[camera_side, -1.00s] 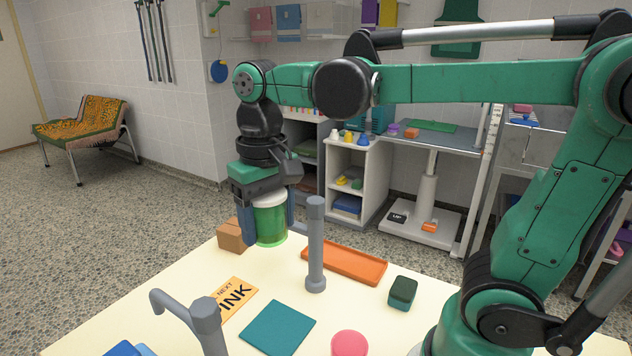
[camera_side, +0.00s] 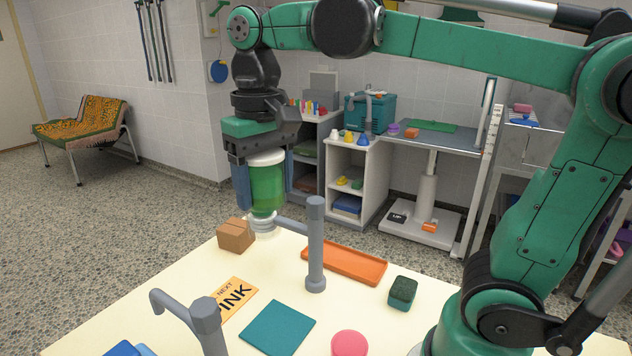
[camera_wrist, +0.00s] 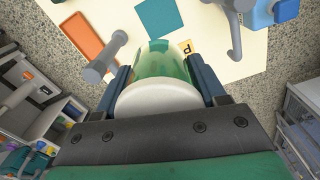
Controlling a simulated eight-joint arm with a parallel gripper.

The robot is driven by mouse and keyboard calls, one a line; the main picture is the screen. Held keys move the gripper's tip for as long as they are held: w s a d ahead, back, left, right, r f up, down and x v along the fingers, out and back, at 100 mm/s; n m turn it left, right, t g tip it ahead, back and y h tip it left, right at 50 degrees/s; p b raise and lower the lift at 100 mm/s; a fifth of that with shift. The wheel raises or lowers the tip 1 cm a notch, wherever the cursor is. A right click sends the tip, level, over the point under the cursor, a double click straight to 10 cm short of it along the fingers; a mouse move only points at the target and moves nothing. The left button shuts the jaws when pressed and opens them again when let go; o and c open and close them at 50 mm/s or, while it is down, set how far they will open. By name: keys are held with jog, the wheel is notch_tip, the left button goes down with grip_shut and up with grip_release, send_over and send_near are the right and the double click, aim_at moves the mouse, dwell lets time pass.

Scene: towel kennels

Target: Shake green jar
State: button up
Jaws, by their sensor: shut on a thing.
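The green jar (camera_side: 266,188) is a see-through green cylinder with a white lid on top. My gripper (camera_side: 262,190) is shut on the jar, one blue-grey finger on each side. The jar hangs upright above the far end of the cream table, clear of a white ringed thing under it. In the wrist view the green jar (camera_wrist: 163,68) sits between the two fingers, its white lid nearest the camera.
A grey post with a side arm (camera_side: 316,250) stands close to the jar's right. A brown box (camera_side: 236,235), an orange tray (camera_side: 345,264), a teal square (camera_side: 278,328), a green-black block (camera_side: 402,292), a pink disc (camera_side: 349,344) and a hooked grey post (camera_side: 208,325) are also on the table.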

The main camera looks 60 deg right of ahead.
aim_at(267, 204)
notch_tip(267, 204, down, 3)
jog(key=shift+f, duration=0.1)
notch_tip(267, 204, up, 5)
jog(key=shift+r, duration=0.1)
jog(key=shift+f, duration=2.55)
jog(key=shift+r, duration=0.1)
